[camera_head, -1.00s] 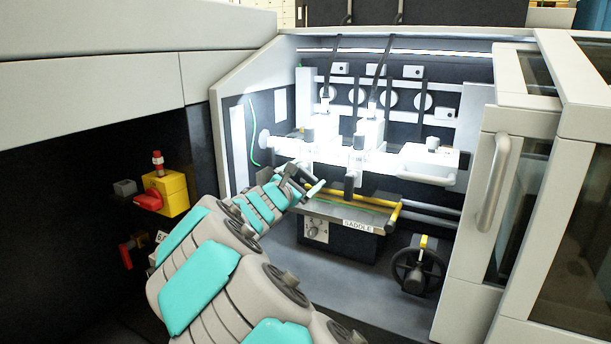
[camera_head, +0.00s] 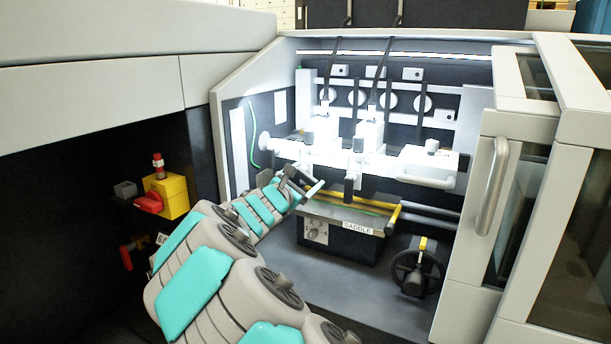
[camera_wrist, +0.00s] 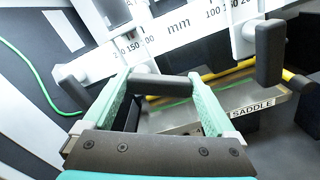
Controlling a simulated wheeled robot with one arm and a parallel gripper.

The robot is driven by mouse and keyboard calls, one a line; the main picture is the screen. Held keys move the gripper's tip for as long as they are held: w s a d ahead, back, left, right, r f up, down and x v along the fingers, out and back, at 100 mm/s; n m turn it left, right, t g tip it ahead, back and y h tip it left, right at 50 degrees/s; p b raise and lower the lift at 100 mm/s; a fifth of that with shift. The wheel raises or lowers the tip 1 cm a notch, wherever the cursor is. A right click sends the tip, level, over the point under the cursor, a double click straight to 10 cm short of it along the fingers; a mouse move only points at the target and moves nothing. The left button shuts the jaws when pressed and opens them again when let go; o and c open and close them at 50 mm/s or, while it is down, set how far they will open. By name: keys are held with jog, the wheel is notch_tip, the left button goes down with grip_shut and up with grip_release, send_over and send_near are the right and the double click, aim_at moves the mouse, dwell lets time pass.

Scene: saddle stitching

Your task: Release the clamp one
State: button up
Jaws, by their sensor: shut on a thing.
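My gripper (camera_wrist: 158,88) has its two teal fingers on either side of a dark, rounded lever (camera_wrist: 162,82), which looks like the handle of clamp one, and is shut on it. The lever lies nearly level across the fingers in the wrist view.
The white bar (camera_wrist: 182,28) with mm markings runs behind the levers. The saddle (camera_head: 340,214), with yellow rods, lies below and to the right. A handwheel (camera_head: 418,273) stands at lower right. A green cable (camera_wrist: 38,72) hangs at left.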

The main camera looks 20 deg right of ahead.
jog(key=shift+r+n+p, duration=0.4)
jog(key=shift+n+p, duration=0.2)
jog(key=shift+p, duration=0.3)
jog(key=shift+f+n, duration=0.2)
jog(key=shift+n, duration=0.1)
jog(key=o, duration=1)
jog(key=shift+v, duration=3.9)
